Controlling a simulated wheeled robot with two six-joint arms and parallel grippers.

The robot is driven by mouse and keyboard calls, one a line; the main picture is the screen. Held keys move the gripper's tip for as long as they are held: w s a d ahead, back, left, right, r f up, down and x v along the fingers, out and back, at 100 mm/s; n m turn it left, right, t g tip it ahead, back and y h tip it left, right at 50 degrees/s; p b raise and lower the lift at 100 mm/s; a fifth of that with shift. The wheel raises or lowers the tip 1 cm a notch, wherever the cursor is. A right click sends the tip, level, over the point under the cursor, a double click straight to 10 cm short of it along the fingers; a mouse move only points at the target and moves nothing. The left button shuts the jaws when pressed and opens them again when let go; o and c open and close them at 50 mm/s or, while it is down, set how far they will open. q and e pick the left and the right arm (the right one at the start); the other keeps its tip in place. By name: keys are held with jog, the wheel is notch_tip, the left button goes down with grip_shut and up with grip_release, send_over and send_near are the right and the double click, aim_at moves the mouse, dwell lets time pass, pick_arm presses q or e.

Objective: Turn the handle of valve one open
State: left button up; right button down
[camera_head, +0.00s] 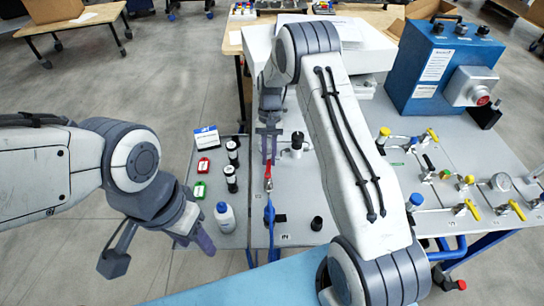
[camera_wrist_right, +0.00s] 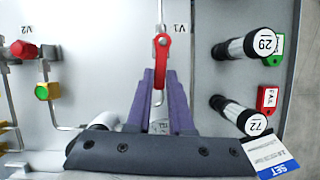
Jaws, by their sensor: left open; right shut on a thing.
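The red handle of valve one (camera_wrist_right: 161,52) is beside the "V1" label in the right wrist view. It lies lengthwise between the two purple fingers of my right gripper (camera_wrist_right: 161,92), in line with the thin metal pipe above it. The fingers are shut on the handle, and its near end is partly hidden between them. In the head view the red handle (camera_head: 268,178) shows just below my right gripper (camera_head: 269,158). My left gripper (camera_head: 203,243) is open and empty, off the table's left edge near a white bottle.
A second valve (camera_wrist_right: 23,50), marked V2, is on the other side. A blue machine (camera_head: 440,65) and yellow-handled valves are at the right.

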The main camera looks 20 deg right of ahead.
jog(key=shift+w+a+n+h, duration=0.15)
jog(key=shift+a+n+h, duration=0.15)
jog(key=shift+n, duration=0.3)
jog(key=c, duration=0.8)
grip_release()
jog(key=shift+r, duration=0.1)
jog(key=b+v, duration=0.2)
jog(key=v, duration=0.8)
jog(key=shift+r, duration=0.15)
